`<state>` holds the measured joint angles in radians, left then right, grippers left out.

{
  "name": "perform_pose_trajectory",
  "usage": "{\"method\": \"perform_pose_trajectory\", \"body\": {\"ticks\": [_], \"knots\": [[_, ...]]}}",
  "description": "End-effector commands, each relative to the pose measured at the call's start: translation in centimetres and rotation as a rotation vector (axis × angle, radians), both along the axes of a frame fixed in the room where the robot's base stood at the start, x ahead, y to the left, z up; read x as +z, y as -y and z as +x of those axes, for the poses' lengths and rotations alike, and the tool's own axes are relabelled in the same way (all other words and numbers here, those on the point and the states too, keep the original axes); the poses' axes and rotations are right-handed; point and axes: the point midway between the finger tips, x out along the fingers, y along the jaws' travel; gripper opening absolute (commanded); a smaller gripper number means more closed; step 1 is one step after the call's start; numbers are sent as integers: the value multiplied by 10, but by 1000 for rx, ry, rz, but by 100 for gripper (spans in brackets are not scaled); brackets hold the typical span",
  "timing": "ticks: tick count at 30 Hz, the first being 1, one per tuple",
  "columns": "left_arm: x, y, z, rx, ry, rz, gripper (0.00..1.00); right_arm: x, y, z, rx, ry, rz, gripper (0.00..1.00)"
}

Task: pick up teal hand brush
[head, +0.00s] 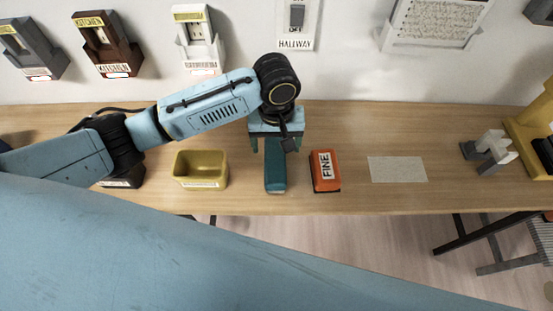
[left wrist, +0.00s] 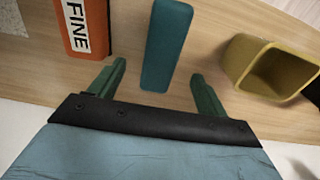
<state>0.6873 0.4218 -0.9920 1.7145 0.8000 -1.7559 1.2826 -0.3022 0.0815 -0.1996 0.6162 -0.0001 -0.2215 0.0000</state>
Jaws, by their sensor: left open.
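The teal hand brush (head: 275,175) lies on the wooden table in the head view, with its long side running front to back. It also shows in the left wrist view (left wrist: 167,45) as a teal block with rounded corners. My left gripper (head: 269,148) is above the far end of the brush, pointing down. In the left wrist view its two green fingers (left wrist: 158,85) are spread apart, one to each side of the brush's line, with nothing between them but the brush's near end just beyond. My right gripper is not in view.
An orange block marked FINE (head: 325,171) lies close right of the brush. A yellow open bin (head: 201,169) stands to the left. A pale sheet (head: 397,169) and a grey part (head: 489,151) lie farther right. The wall with mounted plates is behind the table.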

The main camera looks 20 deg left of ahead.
Motion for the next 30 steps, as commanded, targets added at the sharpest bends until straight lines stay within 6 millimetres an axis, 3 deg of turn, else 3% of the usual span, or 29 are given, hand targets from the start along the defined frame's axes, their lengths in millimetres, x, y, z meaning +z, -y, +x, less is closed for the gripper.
{"method": "perform_pose_trajectory", "body": {"ticks": [1,5,11,15,21,30], "knots": [[-13,-1,0,1,-2,2,76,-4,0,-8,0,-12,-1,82],[-31,-1,0,1,-1,2,76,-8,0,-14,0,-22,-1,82],[-44,-1,0,1,1,0,76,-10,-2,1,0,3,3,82],[-64,-2,-2,0,1,1,76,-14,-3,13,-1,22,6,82],[-89,-3,-2,0,2,1,76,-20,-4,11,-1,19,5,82],[-92,-3,-2,-1,3,0,74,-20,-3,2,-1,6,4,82]]}}
